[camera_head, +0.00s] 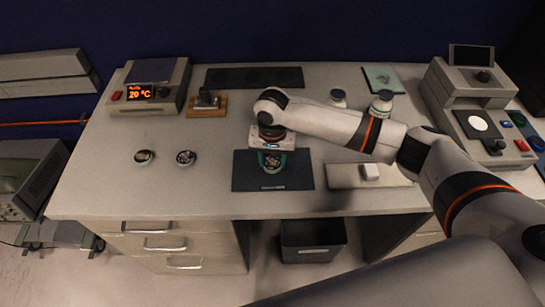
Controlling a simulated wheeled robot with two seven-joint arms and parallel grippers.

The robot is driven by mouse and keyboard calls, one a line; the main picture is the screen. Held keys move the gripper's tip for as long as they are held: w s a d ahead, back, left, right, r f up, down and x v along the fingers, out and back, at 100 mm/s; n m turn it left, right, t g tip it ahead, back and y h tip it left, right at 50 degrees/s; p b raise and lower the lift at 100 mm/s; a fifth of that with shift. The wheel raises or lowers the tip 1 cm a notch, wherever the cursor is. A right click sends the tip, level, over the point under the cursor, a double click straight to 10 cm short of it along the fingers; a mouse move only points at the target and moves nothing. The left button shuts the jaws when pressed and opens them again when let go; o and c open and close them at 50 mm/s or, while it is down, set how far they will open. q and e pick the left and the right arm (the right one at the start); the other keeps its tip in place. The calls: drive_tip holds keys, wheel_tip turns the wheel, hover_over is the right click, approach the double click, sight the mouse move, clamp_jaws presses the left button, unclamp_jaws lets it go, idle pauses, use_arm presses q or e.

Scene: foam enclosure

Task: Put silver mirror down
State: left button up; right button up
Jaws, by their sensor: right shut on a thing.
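My right gripper (271,158) points down over the dark mat (300,178) at the middle of the desk. It is shut on a small round piece, which I take to be the silver mirror (271,163). The gripper covers most of that piece, and only a little of it shows between the teal-edged fingers. I cannot tell whether it touches the mat. My left gripper is not in view.
Two small round pieces lie left of the mat, one at far left (145,157) and one nearer (186,158). A hot plate reading 20 °C (150,85) stands at back left. A pale tray (345,175) lies right of the mat. White jars (381,104) stand behind my arm.

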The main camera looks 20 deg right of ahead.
sight(272, 162)
drive_tip(key=o, duration=1)
drive_tip(key=shift+f, duration=0.1)
drive_tip(key=shift+r+b, duration=1)
drive_tip(key=shift+r, duration=5.15)
